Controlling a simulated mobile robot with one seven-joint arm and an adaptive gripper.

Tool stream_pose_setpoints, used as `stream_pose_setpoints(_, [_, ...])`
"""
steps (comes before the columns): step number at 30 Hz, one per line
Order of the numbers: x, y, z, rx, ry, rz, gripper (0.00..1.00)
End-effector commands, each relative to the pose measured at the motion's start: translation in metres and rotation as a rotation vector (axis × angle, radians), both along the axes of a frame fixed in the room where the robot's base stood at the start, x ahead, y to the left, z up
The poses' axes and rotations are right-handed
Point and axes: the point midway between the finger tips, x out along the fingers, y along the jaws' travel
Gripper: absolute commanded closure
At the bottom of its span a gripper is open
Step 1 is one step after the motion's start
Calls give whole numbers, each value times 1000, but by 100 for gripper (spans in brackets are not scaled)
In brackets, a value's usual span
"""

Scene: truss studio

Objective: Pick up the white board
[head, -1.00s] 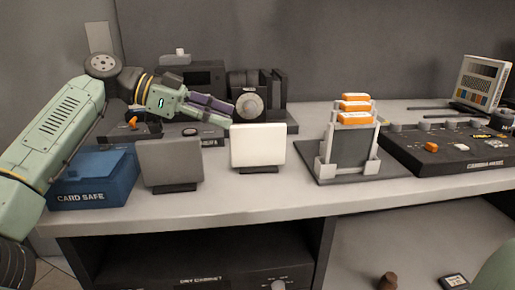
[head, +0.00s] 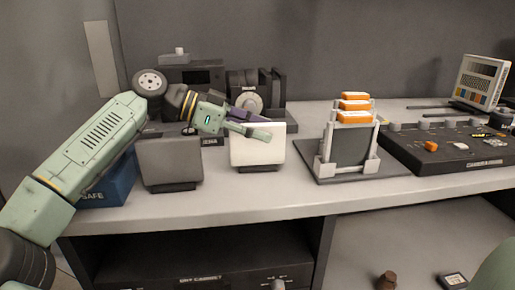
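The white board (head: 258,151) stands upright in a small dark base on the front part of the counter. A grey board (head: 169,162) stands in a similar base to its left. My gripper (head: 253,124) reaches in from the left at the white board's top edge. Its fingers are apart: the nearer, greenish one overlaps the board's upper left face, and the purple one shows farther back. I cannot tell whether either finger touches the board. Part of the board's top edge is hidden by the finger.
A blue box (head: 109,188) is partly hidden behind my arm at left. A camera (head: 247,100) stands behind the white board. A rack (head: 350,146) with orange-topped items stands to the right, then a control panel (head: 447,150). Bare counter (head: 270,193) lies in front.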

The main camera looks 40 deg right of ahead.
Motion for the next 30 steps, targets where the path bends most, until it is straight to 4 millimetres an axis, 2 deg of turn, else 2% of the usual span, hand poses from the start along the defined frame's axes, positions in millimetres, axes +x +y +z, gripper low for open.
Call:
stream_pose_setpoints(2, [0,0,0,0,0,0,66])
stream_pose_setpoints(17, [0,0,0,0,0,0,100])
stream_pose_setpoints(30, [0,0,1,-1,0,0,100])
